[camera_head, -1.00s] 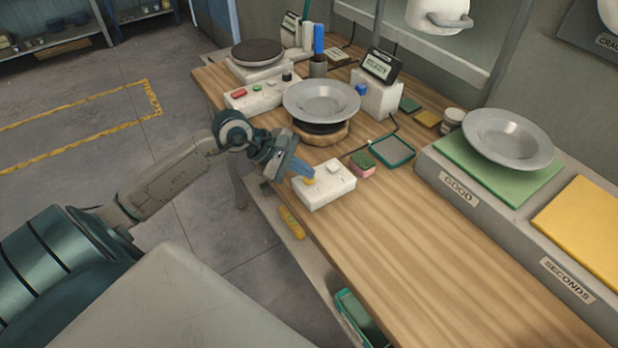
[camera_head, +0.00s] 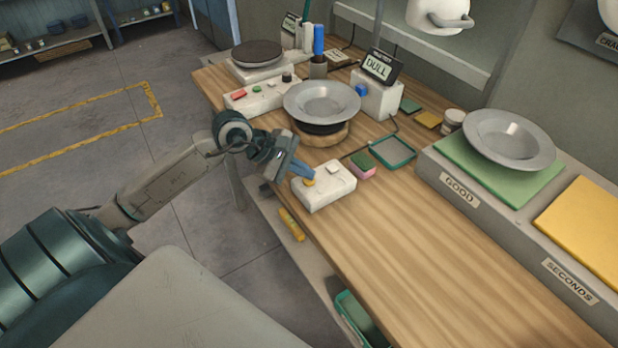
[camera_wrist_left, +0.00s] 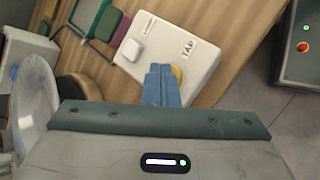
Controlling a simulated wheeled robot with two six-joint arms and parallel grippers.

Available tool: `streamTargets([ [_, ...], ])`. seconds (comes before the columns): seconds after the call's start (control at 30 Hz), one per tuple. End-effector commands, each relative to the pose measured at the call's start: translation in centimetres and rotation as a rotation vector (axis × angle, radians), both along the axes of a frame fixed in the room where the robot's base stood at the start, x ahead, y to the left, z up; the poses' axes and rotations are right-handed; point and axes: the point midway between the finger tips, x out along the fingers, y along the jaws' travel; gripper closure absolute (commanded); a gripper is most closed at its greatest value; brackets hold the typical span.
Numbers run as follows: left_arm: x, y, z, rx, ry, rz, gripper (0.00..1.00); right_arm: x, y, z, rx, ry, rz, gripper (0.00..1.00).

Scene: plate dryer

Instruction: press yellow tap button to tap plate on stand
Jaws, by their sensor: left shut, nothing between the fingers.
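The yellow tap button (camera_head: 309,182) sits on a white box (camera_head: 326,188) near the table's left edge. In the left wrist view the box (camera_wrist_left: 190,48) reads "TAP", and the yellow button (camera_wrist_left: 177,74) is partly hidden behind my blue fingertips. My left gripper (camera_head: 303,172) is shut and empty, its fingertips at the button; I cannot tell whether they press it. A grey plate (camera_head: 322,101) rests on the round stand (camera_head: 322,137) behind the box. A small display (camera_head: 380,67) beside it reads "DULL". My right gripper is not in view.
A pink and green sponge (camera_head: 363,165) and a green-rimmed tray (camera_head: 392,152) lie right of the box. Another grey plate (camera_head: 509,139) sits on the green GOOD pad (camera_head: 470,176); a yellow SECONDS pad (camera_head: 590,228) is beside it. The table's front is clear.

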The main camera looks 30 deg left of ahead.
Motion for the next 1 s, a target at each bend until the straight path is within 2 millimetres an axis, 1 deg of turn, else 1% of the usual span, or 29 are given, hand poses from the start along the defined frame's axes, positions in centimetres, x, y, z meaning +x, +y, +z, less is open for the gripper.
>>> streamTargets([
  [0.23,0.0,0.0,1.3,0.0,0.0,0.0,1.0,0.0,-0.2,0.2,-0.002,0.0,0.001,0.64],
  [0.57,0.0,0.0,1.5,0.0,0.0,0.0,1.0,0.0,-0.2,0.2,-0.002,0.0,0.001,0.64],
  [0.67,0.0,0.0,1.8,0.0,-0.001,-0.001,1.0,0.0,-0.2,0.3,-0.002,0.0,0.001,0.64],
  [0.77,0.0,0.0,2.5,0.002,-0.002,0.0,1.0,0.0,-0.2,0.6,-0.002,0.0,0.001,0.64],
  [1.0,0.0,0.0,4.9,0.002,-0.002,0.0,1.0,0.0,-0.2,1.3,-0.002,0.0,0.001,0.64],
])
